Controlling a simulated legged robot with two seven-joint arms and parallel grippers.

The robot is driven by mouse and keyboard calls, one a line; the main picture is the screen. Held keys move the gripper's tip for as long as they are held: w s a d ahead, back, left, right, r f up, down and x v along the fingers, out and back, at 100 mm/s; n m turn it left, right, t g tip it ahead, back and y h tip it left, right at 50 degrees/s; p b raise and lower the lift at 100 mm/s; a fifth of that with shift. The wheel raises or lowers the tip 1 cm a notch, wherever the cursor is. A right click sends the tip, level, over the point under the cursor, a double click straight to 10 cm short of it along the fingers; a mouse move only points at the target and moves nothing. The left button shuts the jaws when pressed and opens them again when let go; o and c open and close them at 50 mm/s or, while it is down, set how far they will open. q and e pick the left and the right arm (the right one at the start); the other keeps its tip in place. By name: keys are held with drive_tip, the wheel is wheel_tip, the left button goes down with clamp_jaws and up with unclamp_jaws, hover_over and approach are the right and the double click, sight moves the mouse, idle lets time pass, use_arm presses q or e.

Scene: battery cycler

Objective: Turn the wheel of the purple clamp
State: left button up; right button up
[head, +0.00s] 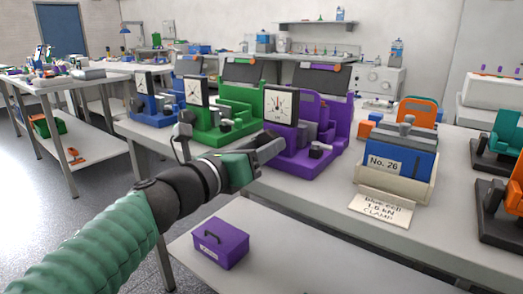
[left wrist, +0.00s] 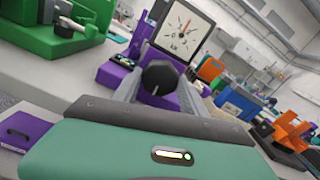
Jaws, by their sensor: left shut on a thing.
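The purple clamp (head: 305,166) stands at the front edge of the table in the head view, with a square white dial (head: 281,106) on it. The dial (left wrist: 180,30) also shows in the left wrist view, with purple body parts (left wrist: 120,78) around it. My left gripper (head: 270,146) reaches the clamp's front left side. In the left wrist view its two grey fingers (left wrist: 160,72) lie either side of the dark, faceted wheel (left wrist: 158,78) and are shut on it. In the head view the gripper hides the wheel. My right gripper is not in view.
A green clamp (head: 222,124) and a blue clamp (head: 152,108) stand left of the purple one. A holder labelled No. 26 (head: 385,163) with a sign card (head: 382,208) stands right. A purple box (head: 220,244) sits on the lower shelf. Some tabletop right of the purple clamp is free.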

use_arm(q)
drive_tip(key=shift+f, duration=0.3)
drive_tip(key=o, duration=1.3)
drive_tip(key=shift+w, duration=0.1)
drive_tip(key=shift+o, duration=0.3)
drive_tip(key=shift+r, duration=0.15)
drive_tip(key=shift+r, duration=0.1)
drive_tip(key=p+v, duration=1.7)
drive_tip(key=shift+p, duration=0.3)
